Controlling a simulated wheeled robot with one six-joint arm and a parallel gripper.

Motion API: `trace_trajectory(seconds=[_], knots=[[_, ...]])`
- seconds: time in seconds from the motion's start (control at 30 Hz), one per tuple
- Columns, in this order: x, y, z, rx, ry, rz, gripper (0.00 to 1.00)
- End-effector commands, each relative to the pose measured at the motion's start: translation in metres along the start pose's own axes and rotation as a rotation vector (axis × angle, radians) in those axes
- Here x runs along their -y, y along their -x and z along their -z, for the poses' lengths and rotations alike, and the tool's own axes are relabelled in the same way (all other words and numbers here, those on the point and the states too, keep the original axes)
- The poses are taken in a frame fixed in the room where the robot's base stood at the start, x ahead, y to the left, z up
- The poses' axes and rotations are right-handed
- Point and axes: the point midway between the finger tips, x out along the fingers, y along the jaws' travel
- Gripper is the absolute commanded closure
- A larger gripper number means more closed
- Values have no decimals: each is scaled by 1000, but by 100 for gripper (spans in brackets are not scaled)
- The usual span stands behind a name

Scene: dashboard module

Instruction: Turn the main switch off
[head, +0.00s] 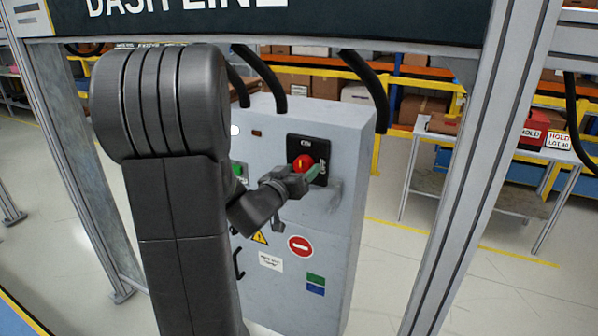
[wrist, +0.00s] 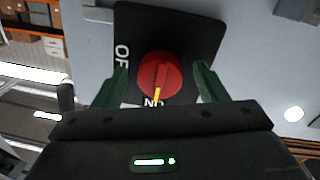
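The main switch is a red round knob (head: 303,162) on a black plate (head: 322,148) on the front of a grey cabinet. In the wrist view the knob (wrist: 160,75) has a yellow pointer line aimed at the ON label, which appears upside down at the bottom. The OFF label (wrist: 122,60) is a quarter turn away, at the left there and at the right in the head view. My gripper (wrist: 161,68) is open, with one green finger on each side of the knob and a visible gap on both sides. It holds nothing.
The grey cabinet (head: 335,215) also carries a green button (head: 238,170), a warning triangle and a red no-entry sign (head: 300,246). Black cables enter its top. Aluminium frame posts (head: 480,170) stand either side. A bench with a red box (head: 533,130) is behind right.

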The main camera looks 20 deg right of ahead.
Motion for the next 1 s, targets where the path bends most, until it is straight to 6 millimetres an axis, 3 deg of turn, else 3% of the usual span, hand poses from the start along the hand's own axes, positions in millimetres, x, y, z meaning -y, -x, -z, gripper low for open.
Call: trace_trajectory(seconds=[0.03, 0.2, 0.23, 0.67, 1.0], knots=[[0, 0, 0, 0, 0, 0, 43], [0, 0, 0, 0, 0, 0, 77], [0, 0, 0, 0, 0, 0, 78], [0, 0, -1, 4, -96, 0, 78], [2, 0, -1, 22, -376, 5, 78]])
